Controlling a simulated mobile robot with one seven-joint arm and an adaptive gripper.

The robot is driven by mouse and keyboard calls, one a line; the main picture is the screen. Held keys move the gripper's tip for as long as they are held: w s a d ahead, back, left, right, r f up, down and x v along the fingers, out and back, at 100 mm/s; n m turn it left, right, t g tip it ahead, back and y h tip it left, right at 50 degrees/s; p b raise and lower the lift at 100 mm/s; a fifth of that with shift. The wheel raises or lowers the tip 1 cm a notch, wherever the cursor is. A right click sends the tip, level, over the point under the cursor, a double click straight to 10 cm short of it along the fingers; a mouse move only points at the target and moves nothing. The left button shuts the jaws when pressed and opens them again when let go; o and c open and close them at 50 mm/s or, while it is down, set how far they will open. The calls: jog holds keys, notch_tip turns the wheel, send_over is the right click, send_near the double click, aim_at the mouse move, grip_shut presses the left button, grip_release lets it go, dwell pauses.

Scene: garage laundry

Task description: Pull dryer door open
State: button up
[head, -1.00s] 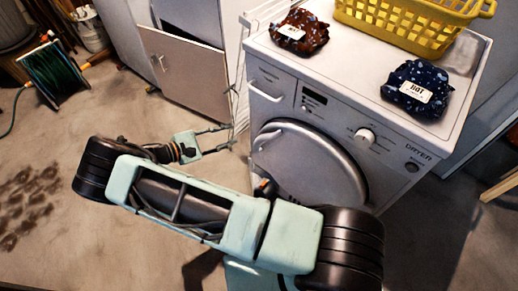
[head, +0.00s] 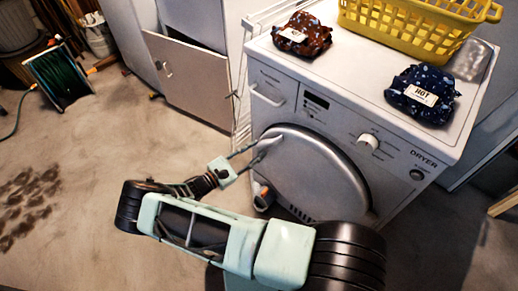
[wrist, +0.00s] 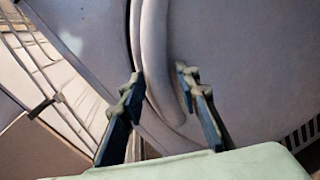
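The white dryer (head: 440,185) stands at the right in the head view. Its round grey door (head: 315,175) looks shut, with a pale curved handle (head: 268,142) at its upper left edge. My gripper (head: 254,149) is at this handle, reaching in from the left. In the wrist view, the two fingers of my gripper (wrist: 159,84) are open and apart, one on each side of the curved handle (wrist: 156,50). The handle passes between the fingertips, and I see a gap at the right finger. Contact with the left finger is hard to tell.
A yellow basket (head: 405,35), a red-brown patterned cloth bundle (head: 302,38) and a dark blue bundle (head: 420,85) sit on the dryer. An open cabinet door (head: 190,80) stands behind left. A green hose reel (head: 60,78) lies farther left.

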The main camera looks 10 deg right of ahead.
jog(key=shift+x, duration=1)
grip_shut()
